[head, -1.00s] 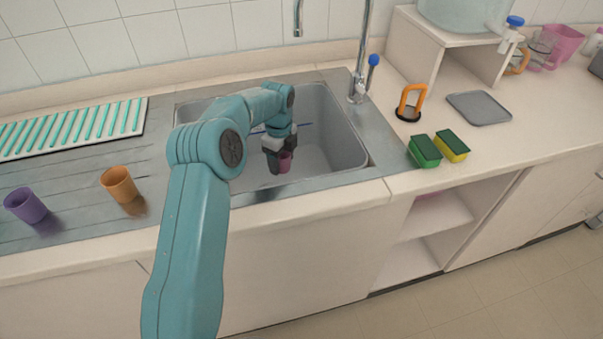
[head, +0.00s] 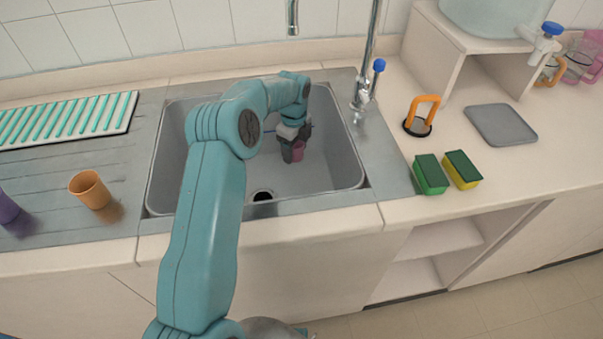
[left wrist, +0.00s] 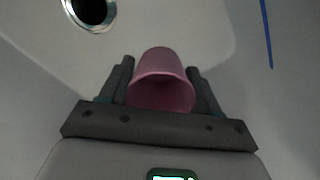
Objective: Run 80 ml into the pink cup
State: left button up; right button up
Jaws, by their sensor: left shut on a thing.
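The pink cup (head: 298,151) is held low inside the sink by my left gripper (head: 292,148). The left wrist view shows the cup (left wrist: 161,85) between the two fingers of the left gripper (left wrist: 160,88), which is shut on it. What is in the cup cannot be made out. The tap spout (head: 292,28) hangs above the back of the sink, and no water shows from it. The tap's blue-topped lever (head: 378,68) stands to the right of its column. My right gripper is not in view.
The sink (head: 205,190) has a drain (head: 262,195) near its front. An orange cup (head: 89,189) and a purple cup (head: 7,208) stand on the left drainboard. Two sponges (head: 430,175), an orange-handled thing (head: 424,115) and a grey tray (head: 500,124) lie right. A water tank (head: 500,18) stands on a shelf.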

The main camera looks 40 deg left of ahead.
aim_at(296, 178)
pick_arm(q)
jog(key=shift+w, duration=0.1)
notch_tip(296, 178, down, 10)
jog(key=shift+d+r, duration=0.1)
jog(key=shift+r, duration=0.1)
jog(key=shift+f+b, duration=0.3)
jog(key=shift+f, duration=0.1)
jog(key=o, duration=1.1)
jog(key=shift+r, duration=0.1)
